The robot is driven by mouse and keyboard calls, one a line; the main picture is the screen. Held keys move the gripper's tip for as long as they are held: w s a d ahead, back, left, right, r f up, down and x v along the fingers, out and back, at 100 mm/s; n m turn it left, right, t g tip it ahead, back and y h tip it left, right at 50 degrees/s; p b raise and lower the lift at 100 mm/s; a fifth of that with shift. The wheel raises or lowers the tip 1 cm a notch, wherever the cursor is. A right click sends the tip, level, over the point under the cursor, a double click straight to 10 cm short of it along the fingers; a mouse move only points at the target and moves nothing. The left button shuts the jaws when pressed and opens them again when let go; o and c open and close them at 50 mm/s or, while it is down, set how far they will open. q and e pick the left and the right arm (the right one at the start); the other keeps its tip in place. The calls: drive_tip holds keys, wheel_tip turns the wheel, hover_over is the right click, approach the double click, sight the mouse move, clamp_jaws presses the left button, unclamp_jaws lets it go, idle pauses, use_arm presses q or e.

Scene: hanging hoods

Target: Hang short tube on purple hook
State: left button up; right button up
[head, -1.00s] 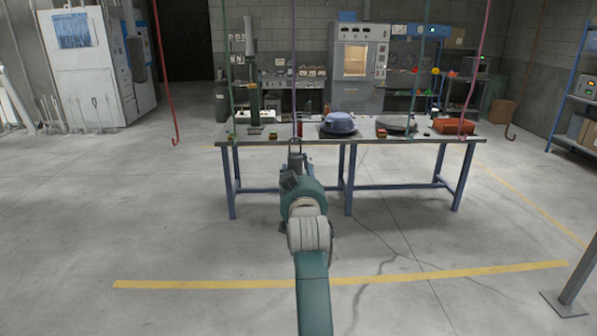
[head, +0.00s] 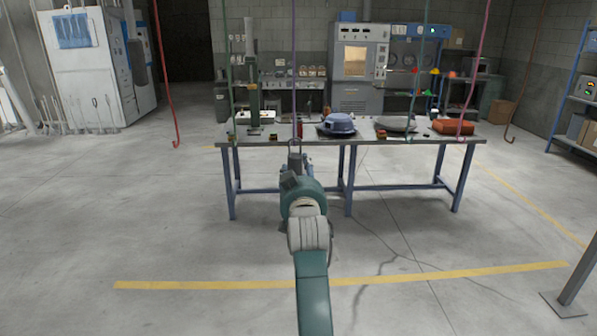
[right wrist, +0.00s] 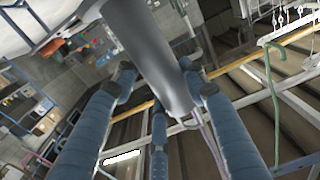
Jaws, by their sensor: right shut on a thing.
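My right gripper (head: 295,172) is in the middle of the head view, in front of the workbench. It is shut on the short tube (head: 295,161), which stands about upright with a thin wire loop at its top. In the right wrist view the tube (right wrist: 150,55) is a smooth grey cylinder between the blue-grey fingers (right wrist: 158,90). The purple hook (head: 294,70) hangs from above, and its lower end meets the loop in the head view. A purple strand also shows beside the tube's end in the right wrist view (right wrist: 211,140). I cannot tell whether hook and loop are engaged. My left gripper is out of view.
The workbench (head: 270,141) behind carries a blue hood (head: 338,123), a grey hood and an orange one (head: 454,127). Other hooks hang around: red (head: 164,80), green (head: 229,75), another green (head: 419,70), pink (head: 479,65) and brown (head: 528,75). The near floor is clear.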

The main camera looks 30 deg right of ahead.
drive_tip(key=shift+w+d, duration=0.15)
drive_tip(key=shift+w, duration=0.05)
idle(0.3)
drive_tip(key=shift+w, duration=0.1)
drive_tip(key=shift+x, duration=1)
drive_tip(key=shift+d, duration=0.1)
drive_tip(key=shift+x, duration=1.45)
drive_tip(key=shift+f+b, duration=0.9)
drive_tip(key=shift+f, duration=0.5)
drive_tip(key=o, duration=1.5)
